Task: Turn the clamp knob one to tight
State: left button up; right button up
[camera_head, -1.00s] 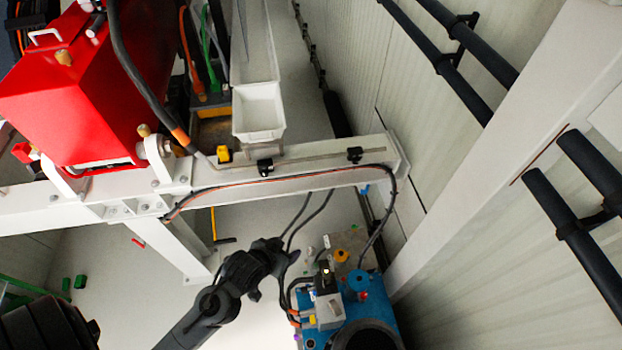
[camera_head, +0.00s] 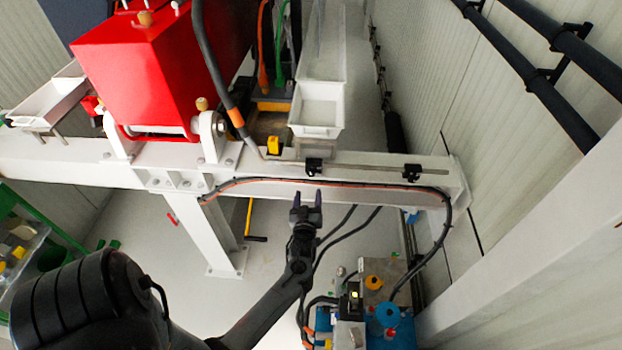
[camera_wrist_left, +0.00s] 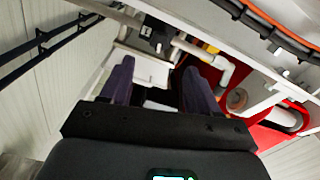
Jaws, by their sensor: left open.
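My left gripper (camera_head: 307,196) is open and empty, fingers pointing up the picture toward the white beam (camera_head: 370,187). It appears just in front of the beam; the depth gap is unclear. Two small black clamps sit along the thin rail on the beam: one (camera_head: 313,166) just above my fingertips in the picture, another (camera_head: 411,172) farther right. Neither is marked, so I cannot tell which carries knob one or how tight it is. In the left wrist view, my open fingers (camera_wrist_left: 157,68) show with a black clamp (camera_wrist_left: 150,32) beyond them. My right gripper is not in view.
A red pump housing (camera_head: 150,70) stands at the beam's left, with a dark hose (camera_head: 212,70) beside it. A white bin (camera_head: 317,110) is behind the beam. An orange-and-black cable (camera_head: 330,182) runs along the beam's front. A blue unit (camera_head: 400,335) stands below right.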

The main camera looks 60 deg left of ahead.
aim_at(312, 174)
pick_arm(q)
jog(key=x, duration=0.9)
jog(key=shift+w+a+r, duration=0.1)
jog(key=shift+w+a, duration=0.1)
jog(key=shift+w, duration=0.05)
jog(key=shift+c, duration=0.2)
jog(key=c, duration=1)
jog(key=shift+m+p, duration=0.35)
jog(key=shift+m, duration=0.15)
jog(key=m+p, duration=0.1)
jog(key=m, duration=0.3)
jog(key=shift+m, duration=0.3)
jog(key=m, duration=0.4)
jog(key=shift+w+d+m+p, duration=0.1)
jog(key=shift+w+m+p, duration=0.05)
jog(key=shift+m+p, duration=0.2)
jog(key=m+p, duration=0.1)
jog(key=m, duration=0.4)
jog(key=m+p, duration=0.1)
jog(key=m, duration=0.4)
jog(key=shift+f+m, duration=0.2)
jog(key=shift+m, duration=0.05)
